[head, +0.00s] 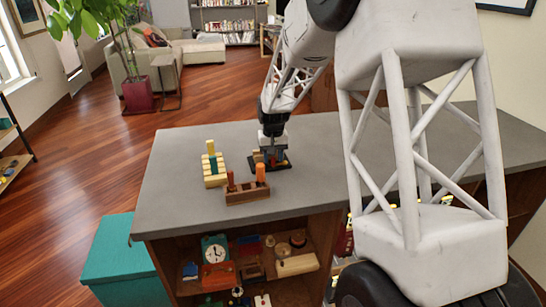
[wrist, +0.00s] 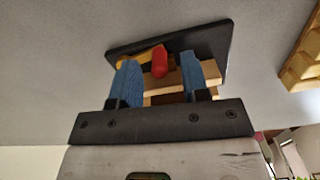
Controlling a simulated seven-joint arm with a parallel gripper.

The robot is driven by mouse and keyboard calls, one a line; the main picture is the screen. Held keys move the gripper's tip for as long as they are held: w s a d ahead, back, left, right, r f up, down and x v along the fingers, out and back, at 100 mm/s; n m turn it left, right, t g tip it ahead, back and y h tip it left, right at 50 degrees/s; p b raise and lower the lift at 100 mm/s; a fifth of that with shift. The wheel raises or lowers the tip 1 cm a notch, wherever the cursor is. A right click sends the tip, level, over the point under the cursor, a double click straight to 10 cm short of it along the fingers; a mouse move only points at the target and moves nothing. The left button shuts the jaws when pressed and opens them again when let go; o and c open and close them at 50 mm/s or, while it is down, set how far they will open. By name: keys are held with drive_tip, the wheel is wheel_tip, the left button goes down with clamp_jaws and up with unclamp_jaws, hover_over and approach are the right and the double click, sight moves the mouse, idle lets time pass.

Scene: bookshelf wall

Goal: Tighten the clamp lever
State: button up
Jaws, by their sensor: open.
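The clamp stands on a black base plate (head: 284,165) on the grey counter. In the wrist view the plate (wrist: 190,38) shows behind my gripper, with pale wooden blocks (wrist: 172,82), a yellow bar (wrist: 138,56) and a red rounded part (wrist: 159,62), seemingly the lever's end. My gripper (wrist: 166,76) has two blue fingers, spread apart, one on each side of the red part. A gap shows between the red part and each finger. In the head view my gripper (head: 271,150) points down over the clamp and hides much of it.
A wooden block with upright red and orange pegs (head: 247,191) stands close in front-left of the clamp. A pale slatted block with a yellow upright (head: 214,168) is further left. The shelf below holds a clock (head: 215,249) and toys. The counter's left part is clear.

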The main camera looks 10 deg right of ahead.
sight(273, 158)
drive_tip(key=shift+r, duration=3.9)
drive_tip(key=shift+s+r, duration=0.3)
drive_tip(key=shift+s, duration=0.1)
drive_tip(key=s+r+t, duration=0.1)
drive_tip(key=s+r, duration=0.2)
drive_tip(key=s, duration=0.9)
drive_tip(key=s+r, duration=0.4)
drive_tip(key=s, duration=0.7)
drive_tip(key=s+r+t, duration=0.1)
drive_tip(key=s+r, duration=0.2)
drive_tip(key=s, duration=0.9)
drive_tip(key=s+a+f, duration=0.1)
drive_tip(key=s+f, duration=0.2)
drive_tip(key=s, duration=0.9)
drive_tip(key=shift+n+t, duration=0.3)
